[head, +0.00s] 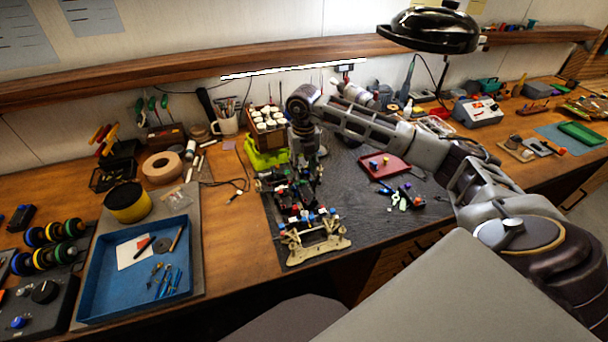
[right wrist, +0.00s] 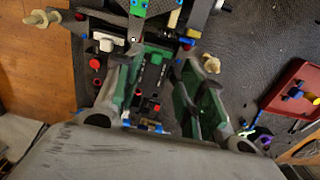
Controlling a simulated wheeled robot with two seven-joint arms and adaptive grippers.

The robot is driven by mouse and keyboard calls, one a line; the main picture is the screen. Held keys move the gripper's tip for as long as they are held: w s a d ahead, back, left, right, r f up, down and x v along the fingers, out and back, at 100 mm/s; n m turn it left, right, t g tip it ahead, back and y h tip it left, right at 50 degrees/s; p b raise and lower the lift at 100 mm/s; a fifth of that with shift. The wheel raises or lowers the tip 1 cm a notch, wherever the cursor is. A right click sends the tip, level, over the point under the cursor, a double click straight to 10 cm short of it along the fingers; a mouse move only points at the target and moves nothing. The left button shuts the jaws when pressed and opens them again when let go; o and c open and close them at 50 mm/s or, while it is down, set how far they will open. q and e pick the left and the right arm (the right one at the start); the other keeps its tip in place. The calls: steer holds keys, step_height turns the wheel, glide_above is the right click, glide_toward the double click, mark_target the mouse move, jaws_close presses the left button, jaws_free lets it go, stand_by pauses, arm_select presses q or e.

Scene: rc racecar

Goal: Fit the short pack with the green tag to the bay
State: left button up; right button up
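The racecar chassis, with a tan bumper (head: 316,241) at its near end, stands on the dark mat. My right gripper (head: 304,192) points down over its middle. In the right wrist view the right gripper (right wrist: 158,100) has its two fingers apart, with a dark part on a green board (right wrist: 152,72) between and below them. I see no pack clamped in it. A small green patch (right wrist: 140,6) shows at the top edge of that view; I cannot tell whether it is the pack's tag. The bay is not clearly visible behind the gripper. My left gripper is out of view.
A blue tray (head: 104,262) is at left. A lamp (head: 432,30) hangs above.

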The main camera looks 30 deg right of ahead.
mark_target(304, 181)
step_height(304, 181, up, 7)
steer(key=shift+r, duration=0.2)
steer(key=shift+d+f, duration=0.1)
stand_by(1.4)
